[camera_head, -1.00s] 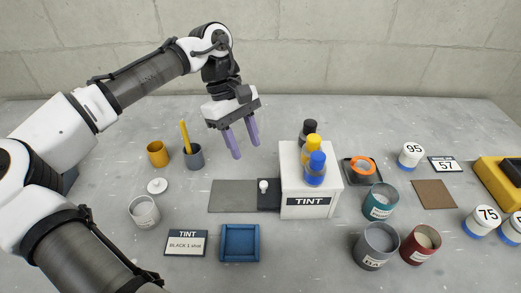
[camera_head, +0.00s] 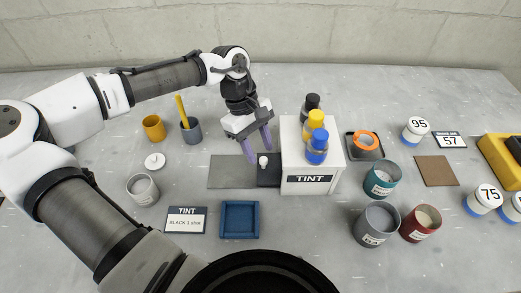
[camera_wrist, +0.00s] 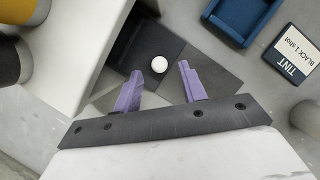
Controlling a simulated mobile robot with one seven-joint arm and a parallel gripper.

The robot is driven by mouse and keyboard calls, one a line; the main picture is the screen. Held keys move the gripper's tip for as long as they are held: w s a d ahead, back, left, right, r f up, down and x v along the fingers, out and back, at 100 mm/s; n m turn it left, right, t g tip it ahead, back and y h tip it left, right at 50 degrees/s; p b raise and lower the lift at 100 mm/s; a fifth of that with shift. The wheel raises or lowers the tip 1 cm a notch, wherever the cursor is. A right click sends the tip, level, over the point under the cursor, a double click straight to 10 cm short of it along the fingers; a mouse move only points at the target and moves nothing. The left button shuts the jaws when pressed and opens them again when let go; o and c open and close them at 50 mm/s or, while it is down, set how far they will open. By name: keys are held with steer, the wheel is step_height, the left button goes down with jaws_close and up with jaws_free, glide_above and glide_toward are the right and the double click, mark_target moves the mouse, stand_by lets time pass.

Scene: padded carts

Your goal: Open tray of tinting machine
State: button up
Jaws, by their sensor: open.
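The tinting machine (camera_head: 291,160) is a white box labelled TINT with black, yellow and blue bottles on top. Its dark tray (camera_head: 268,177) shows at the box's left side, with a small white round knob (camera_head: 263,160) on it. In the wrist view the white knob (camera_wrist: 159,64) lies beyond and between the two purple fingertips, on the dark tray (camera_wrist: 145,45). My gripper (camera_head: 258,150) is open, pointing down just above the knob, with nothing between its fingers (camera_wrist: 158,82). I cannot tell whether a finger touches the knob.
A grey mat (camera_head: 230,171) lies left of the tray. A blue bin (camera_head: 239,219) and a TINT BLACK 1 shot card (camera_head: 186,220) are in front. Cans, including a teal one (camera_head: 381,180), stand to the right. Grey and orange cups (camera_head: 153,128) stand at left.

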steer(key=shift+x, duration=1.05)
jaws_close()
steer(key=shift+a, duration=0.1)
